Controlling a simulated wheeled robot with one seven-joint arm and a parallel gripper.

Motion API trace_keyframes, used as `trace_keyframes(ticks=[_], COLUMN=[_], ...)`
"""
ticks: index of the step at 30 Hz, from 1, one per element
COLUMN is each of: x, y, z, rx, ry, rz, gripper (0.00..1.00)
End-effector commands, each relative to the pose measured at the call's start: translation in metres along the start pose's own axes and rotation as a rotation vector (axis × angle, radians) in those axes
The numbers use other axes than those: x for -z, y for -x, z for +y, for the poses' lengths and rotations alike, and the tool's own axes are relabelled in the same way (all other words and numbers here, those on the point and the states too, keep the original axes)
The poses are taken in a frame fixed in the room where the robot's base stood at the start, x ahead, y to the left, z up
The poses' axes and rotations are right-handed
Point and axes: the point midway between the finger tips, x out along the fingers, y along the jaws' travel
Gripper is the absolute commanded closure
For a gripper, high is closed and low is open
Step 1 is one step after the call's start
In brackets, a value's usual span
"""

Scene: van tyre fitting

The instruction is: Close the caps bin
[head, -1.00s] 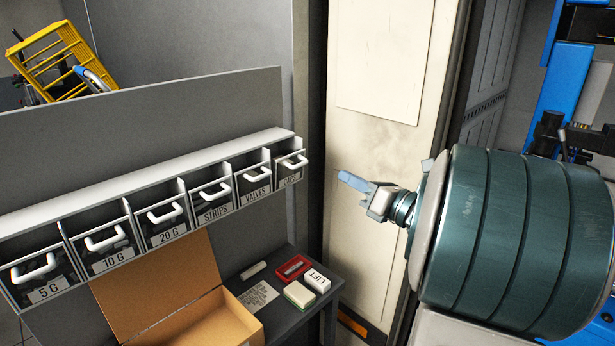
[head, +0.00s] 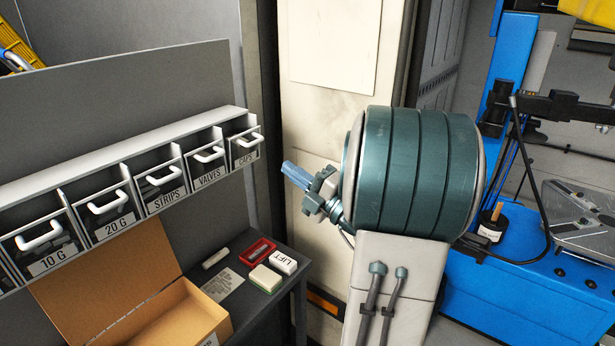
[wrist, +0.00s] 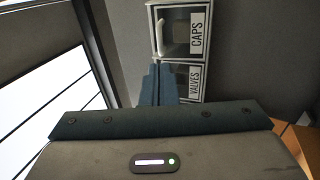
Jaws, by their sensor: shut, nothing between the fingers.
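The caps bin (head: 247,149) is the rightmost in a row of grey bins, with a white handle and a CAPS label. It also shows in the wrist view (wrist: 180,35), just beyond the fingertips. I cannot tell clearly how far it stands out from its neighbours. My gripper (head: 287,168) is to the right of the caps bin, apart from it, with its blue fingers together and empty, pointing up and left. In the wrist view the fingers (wrist: 159,84) partly cover the left side of the valves bin (wrist: 190,80).
The strips bin (head: 166,187) and others continue left on the rack. Below are an open cardboard box (head: 170,320) and a dark table (head: 232,300) with a red tray (head: 258,251) and small boxes. A pale panel (head: 335,50) stands behind my gripper. Blue machinery (head: 520,290) is at right.

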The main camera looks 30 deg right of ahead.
Motion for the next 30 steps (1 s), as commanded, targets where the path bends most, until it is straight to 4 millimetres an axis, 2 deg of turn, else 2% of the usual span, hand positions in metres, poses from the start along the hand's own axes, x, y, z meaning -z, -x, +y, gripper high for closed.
trace_keyframes(ticks=[1,6,12,18,30], x=[0.0,-0.001,-0.002,-0.002,-0.006], y=[-0.013,-0.047,-0.073,-0.082,-0.082], z=[0.002,0.002,0.001,0.001,0.004], rx=[-0.001,-0.001,0.0,0.0,0.007], ry=[0.001,0.0,0.002,0.003,0.005], rz=[0.003,0.0,-0.003,-0.005,-0.012], gripper=[1.0,1.0,1.0,1.0,1.0])
